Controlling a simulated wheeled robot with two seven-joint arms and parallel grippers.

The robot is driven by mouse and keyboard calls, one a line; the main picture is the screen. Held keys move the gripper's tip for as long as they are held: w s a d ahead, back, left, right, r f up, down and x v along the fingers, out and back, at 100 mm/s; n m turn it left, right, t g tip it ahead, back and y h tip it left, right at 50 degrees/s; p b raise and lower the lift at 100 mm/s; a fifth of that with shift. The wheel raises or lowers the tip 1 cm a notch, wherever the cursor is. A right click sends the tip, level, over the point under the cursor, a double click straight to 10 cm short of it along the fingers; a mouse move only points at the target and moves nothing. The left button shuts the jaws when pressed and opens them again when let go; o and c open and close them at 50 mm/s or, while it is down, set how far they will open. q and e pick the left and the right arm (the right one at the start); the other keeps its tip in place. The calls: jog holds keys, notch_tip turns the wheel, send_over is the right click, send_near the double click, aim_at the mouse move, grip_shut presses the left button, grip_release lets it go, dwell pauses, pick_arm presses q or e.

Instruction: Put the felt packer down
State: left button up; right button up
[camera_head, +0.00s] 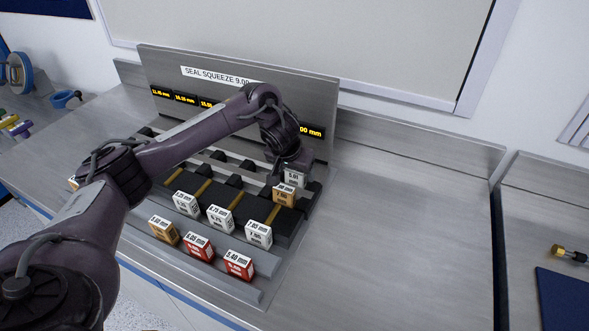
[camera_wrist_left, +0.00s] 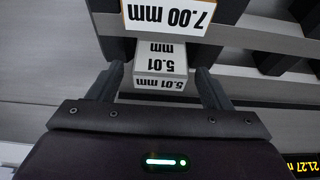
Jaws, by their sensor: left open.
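A white block marked 5.01 mm (camera_head: 294,178) stands at the back right of the rack, and I take it to be the felt packer, though its material cannot be told. In the left wrist view the block (camera_wrist_left: 160,57) lies between the two fingers, with a visible gap on either side. My left gripper (camera_head: 294,162) is open over it, partly hidden by its own wrist in the head view. An orange-topped block marked 7.00 mm (camera_head: 284,195) sits just in front of it, and it also shows in the left wrist view (camera_wrist_left: 168,17). My right gripper is not in view.
Several white blocks (camera_head: 220,219) stand on the dark stepped rack (camera_head: 290,225). Red and orange blocks (camera_head: 198,247) stand on the grey front ledge (camera_head: 220,284). An upright panel (camera_head: 320,105) with yellow readouts rises behind. The steel bench (camera_head: 410,220) to the right is clear.

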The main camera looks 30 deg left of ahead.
pick_arm(q)
jog(key=shift+r, duration=0.2)
jog(key=v, duration=0.4)
jog(key=shift+w+r, duration=0.15)
jog(key=shift+r, duration=0.05)
jog(key=p+v, duration=0.4)
jog(key=v, duration=0.3)
jog(key=shift+s+r, duration=0.25)
jog(key=shift+s, duration=0.05)
jog(key=shift+d, duration=0.1)
